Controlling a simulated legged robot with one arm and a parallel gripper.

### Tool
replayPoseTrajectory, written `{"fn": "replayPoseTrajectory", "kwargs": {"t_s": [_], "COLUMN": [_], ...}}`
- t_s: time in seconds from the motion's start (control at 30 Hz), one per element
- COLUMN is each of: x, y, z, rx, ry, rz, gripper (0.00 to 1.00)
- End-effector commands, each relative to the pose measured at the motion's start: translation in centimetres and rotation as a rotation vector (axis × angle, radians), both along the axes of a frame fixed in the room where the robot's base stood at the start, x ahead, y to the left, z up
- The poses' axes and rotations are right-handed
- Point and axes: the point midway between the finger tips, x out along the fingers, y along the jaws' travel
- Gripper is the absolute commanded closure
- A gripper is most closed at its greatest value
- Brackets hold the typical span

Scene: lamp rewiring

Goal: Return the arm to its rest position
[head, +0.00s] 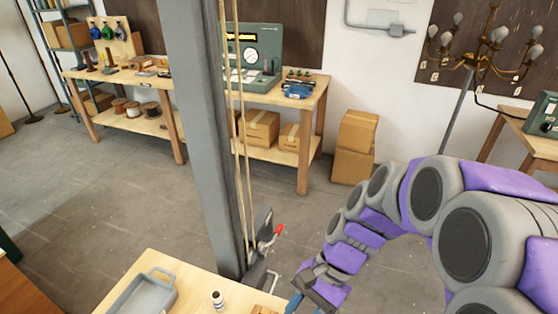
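My arm, grey and purple, reaches in from the right edge of the head view and bends down to the bottom middle. My gripper (308,291) is at its end, low beside the right end of the near wooden table (190,272).
A grey post (205,140) with ropes rises behind the near table. On that table are a grey tray (150,292) and a small white bottle (217,299). A workbench (310,100), cardboard boxes (354,145) and a chandelier (487,50) stand behind. Open floor lies between.

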Motion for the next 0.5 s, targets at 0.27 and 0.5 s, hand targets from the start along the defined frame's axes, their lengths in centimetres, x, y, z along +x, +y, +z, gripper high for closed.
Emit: {"fn": "replayPoseTrajectory", "kwargs": {"t_s": [0.27, 0.5], "x": [-5.2, -8.8], "y": [-3.8, -7.4], "z": [1.9, 3.0], "rx": [-0.117, -0.223], "ry": [-0.231, -0.379], "rz": [0.295, 0.526], "gripper": [0.62, 0.62]}}
